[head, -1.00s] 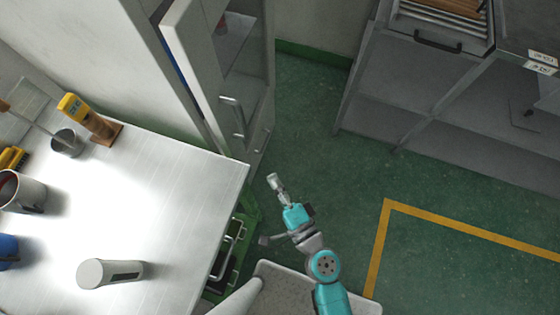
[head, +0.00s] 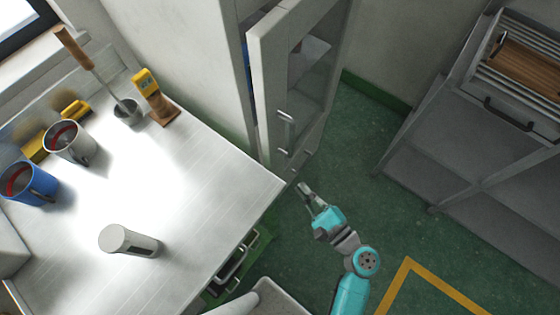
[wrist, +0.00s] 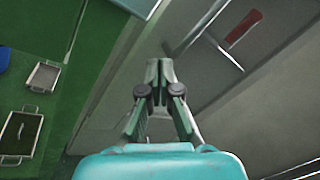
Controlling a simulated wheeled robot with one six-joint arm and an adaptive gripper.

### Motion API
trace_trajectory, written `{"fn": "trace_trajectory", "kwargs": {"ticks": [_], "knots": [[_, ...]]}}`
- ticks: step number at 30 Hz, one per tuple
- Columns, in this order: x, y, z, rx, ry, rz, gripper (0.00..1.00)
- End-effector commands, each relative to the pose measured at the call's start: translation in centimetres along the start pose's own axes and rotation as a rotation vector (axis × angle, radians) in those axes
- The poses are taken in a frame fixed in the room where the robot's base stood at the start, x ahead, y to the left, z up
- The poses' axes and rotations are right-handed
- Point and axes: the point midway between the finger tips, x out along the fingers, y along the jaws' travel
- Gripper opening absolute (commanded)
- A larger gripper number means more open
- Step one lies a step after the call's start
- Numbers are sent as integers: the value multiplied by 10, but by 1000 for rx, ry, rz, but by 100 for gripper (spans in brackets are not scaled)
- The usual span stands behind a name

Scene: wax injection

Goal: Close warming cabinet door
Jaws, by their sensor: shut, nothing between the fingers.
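The warming cabinet door (head: 275,75) is a pale-framed door with a glass pane, standing ajar from the tall cabinet (head: 205,60). A gap with something blue inside shows at its left edge. Its bar handle (head: 286,130) faces the room. My gripper (head: 304,188) is shut and empty, below and slightly right of the handle, apart from it in the head view. In the wrist view my gripper (wrist: 158,66) has its fingertips together in front of a grey panel; I cannot tell whether they touch it. A red item shows beyond, at upper right.
A steel table (head: 190,190) at left holds a blue mug (head: 30,186), a grey mug (head: 72,145) and a pale cylinder (head: 128,241). Its corner is close to my gripper. A grey bench (head: 470,140) stands at right. Green floor between is clear.

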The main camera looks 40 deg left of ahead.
Motion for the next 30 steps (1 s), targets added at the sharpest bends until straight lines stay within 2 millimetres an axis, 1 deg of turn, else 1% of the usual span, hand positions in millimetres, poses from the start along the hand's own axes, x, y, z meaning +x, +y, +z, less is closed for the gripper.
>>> {"fn": "trace_trajectory", "kwargs": {"ticks": [1,6,9,12,17,20,23,30], "knots": [[0,-9,-7,86,-23,34,0],[-7,-22,-22,392,-70,184,0],[-14,-28,-28,528,-74,257,0],[-20,-32,-32,618,-69,306,0],[-21,-33,-33,673,-65,339,0],[-14,-30,-31,675,-65,341,0],[-1,-26,-29,674,-66,342,0],[40,-13,-21,672,-67,342,0]]}}
